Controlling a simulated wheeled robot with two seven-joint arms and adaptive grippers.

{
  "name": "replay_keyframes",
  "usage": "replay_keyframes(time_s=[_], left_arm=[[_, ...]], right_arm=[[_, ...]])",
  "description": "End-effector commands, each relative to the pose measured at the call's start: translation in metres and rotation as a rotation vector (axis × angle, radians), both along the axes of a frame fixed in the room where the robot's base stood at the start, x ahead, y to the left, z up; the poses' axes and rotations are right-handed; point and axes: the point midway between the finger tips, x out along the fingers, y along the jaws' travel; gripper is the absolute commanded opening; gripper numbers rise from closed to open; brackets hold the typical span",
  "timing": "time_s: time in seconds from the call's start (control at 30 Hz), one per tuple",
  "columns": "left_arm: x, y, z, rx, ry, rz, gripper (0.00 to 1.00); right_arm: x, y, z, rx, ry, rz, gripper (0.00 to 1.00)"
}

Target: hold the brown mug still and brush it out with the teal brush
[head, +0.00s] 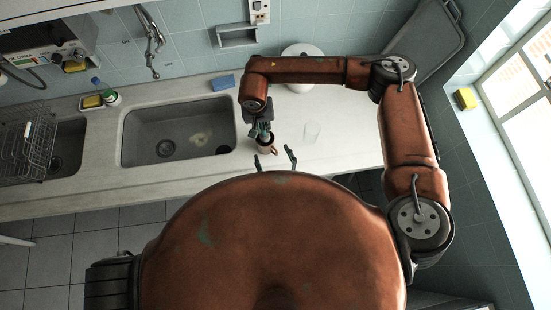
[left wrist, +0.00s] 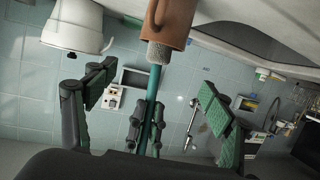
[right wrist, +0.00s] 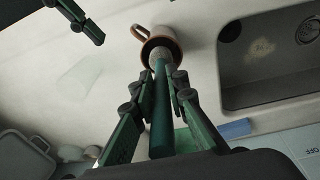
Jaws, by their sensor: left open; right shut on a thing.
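The brown mug (head: 268,150) stands on the counter right of the sink; it also shows in the left wrist view (left wrist: 172,22) and right wrist view (right wrist: 162,42). Its handle points left in the right wrist view. My right gripper (right wrist: 157,92) is shut on the teal brush (right wrist: 160,115), above the mug. The brush's pale bristle head (left wrist: 158,53) is at the mug's mouth, its tip hidden inside and part of the bristles still showing. My left gripper (head: 274,159) is open, its fingers apart on the near side of the mug, not touching it.
A clear glass (head: 312,132) stands right of the mug. A white round container (head: 301,51) is at the back by the wall. The sink (head: 180,130) lies left of the mug, with a blue sponge (head: 222,83) behind its right end. Counter right of the glass is clear.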

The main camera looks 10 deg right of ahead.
Motion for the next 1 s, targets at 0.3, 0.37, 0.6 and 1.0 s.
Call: replay_keyframes(time_s=[0.3, 0.37, 0.6, 1.0], left_arm=[[-0.007, -0.007, -0.014, 0.000, 0.125, 0.009, 0.76], [0.000, -0.006, -0.016, 0.000, 0.122, 0.009, 0.76], [0.040, 0.003, -0.032, 0.001, 0.120, 0.009, 0.76], [0.089, 0.013, -0.054, 0.000, 0.122, 0.008, 0.76]], right_arm=[[0.000, 0.000, 0.000, 0.000, 0.000, 0.000, 0.00], [0.000, 0.000, 0.000, 0.000, 0.000, 0.000, 0.00], [0.000, 0.000, 0.000, 0.000, 0.000, 0.000, 0.00], [0.000, 0.000, 0.000, 0.000, 0.000, 0.000, 0.00]])
